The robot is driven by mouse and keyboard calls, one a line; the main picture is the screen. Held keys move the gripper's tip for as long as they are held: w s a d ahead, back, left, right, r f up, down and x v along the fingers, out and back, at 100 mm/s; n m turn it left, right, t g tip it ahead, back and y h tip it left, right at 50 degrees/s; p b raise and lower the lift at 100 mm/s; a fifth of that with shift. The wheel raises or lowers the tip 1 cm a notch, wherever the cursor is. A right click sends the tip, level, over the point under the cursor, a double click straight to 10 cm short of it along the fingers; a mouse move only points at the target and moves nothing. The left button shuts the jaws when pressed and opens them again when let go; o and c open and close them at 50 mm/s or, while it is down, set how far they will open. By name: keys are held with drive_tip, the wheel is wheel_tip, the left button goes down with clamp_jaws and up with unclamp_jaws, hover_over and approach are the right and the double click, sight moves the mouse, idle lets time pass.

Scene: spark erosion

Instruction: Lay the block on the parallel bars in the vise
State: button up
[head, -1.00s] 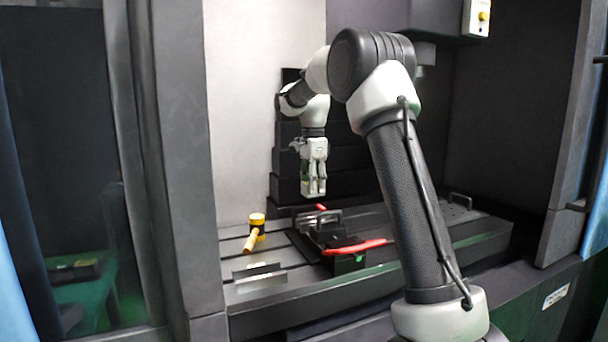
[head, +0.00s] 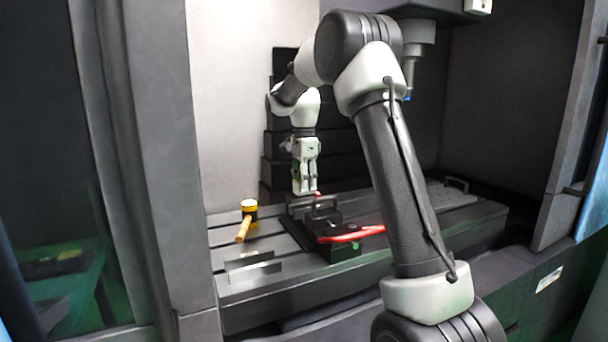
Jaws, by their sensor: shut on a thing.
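My gripper (head: 307,191) is in the head view, pointing down above the far part of the vise. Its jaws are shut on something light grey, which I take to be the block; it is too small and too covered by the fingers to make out. The dark vise (head: 315,222) sits on the slotted table, with a red handle (head: 352,233) across its front. The parallel bars inside the vise cannot be made out. I cannot tell how far above the vise the fingertips are.
A thin metal plate (head: 250,267) is at the table's front left. A dark handle (head: 457,184) is at the right. My arm covers the table's middle right.

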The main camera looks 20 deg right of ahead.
drive_tip(key=shift+f, duration=2)
drive_tip(key=o, duration=1.3)
wheel_tip(320, 180, up, 11)
